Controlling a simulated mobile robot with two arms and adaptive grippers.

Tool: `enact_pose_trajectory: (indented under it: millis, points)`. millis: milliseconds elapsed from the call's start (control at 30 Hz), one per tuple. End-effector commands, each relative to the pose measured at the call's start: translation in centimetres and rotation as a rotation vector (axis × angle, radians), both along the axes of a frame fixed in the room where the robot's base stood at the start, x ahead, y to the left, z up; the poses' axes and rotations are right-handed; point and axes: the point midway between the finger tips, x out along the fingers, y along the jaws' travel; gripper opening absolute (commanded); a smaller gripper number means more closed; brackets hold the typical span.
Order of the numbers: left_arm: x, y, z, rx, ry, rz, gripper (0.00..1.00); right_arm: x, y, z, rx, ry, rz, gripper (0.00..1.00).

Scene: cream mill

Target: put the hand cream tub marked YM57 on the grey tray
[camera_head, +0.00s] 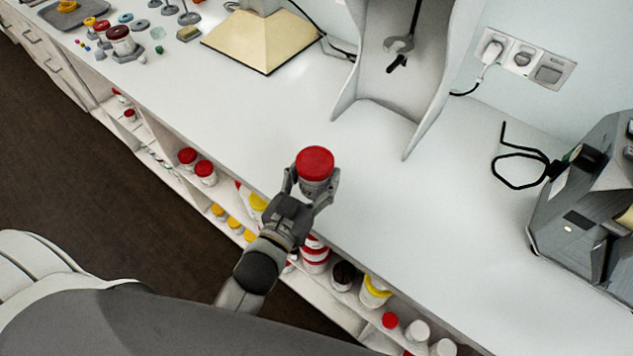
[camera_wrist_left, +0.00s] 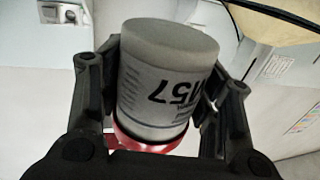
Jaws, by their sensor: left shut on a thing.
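A tub with a red lid (camera_head: 315,162) is held in my left gripper (camera_head: 313,188), over the front edge of the white worktop. In the left wrist view the tub (camera_wrist_left: 165,85) sits between the two fingers of my left gripper (camera_wrist_left: 170,95). Its grey body carries upside-down black print that reads in part "157" or "M57", and its red lid shows at the lower side. A grey tray (camera_head: 55,14) with yellow items on it lies at the far upper left of the worktop. My right gripper does not show.
A grey machine (camera_head: 590,205) is at the right. Shelves below hold several tubs. The worktop's middle is clear.

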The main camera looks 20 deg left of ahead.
Motion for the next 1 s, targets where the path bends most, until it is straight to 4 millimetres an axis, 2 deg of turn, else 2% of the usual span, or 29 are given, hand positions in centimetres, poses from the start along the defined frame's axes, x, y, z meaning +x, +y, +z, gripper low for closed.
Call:
enact_pose_trajectory:
  millis: [100, 300, 767, 800, 933, 1000]
  points:
    - [0.6, -0.2, -0.8, -0.002, 0.0, 0.0, 0.29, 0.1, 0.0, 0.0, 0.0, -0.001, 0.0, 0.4]
    - [0.5, -0.2, -3.1, -0.002, 0.001, 0.001, 0.29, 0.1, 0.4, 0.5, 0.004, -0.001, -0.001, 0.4]
    - [0.5, -0.2, -4.0, -0.001, -0.001, 0.0, 0.29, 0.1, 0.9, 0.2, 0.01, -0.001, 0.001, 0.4]
    - [0.5, -0.2, -4.0, -0.002, 0.001, 0.0, 0.61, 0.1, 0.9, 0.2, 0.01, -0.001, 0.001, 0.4]
    - [0.5, -0.2, -4.0, -0.001, 0.001, 0.0, 0.78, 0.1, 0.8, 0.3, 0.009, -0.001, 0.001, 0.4]
    - [0.5, -0.2, -3.9, -0.001, 0.001, 0.0, 0.8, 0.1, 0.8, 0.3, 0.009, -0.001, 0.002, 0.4]
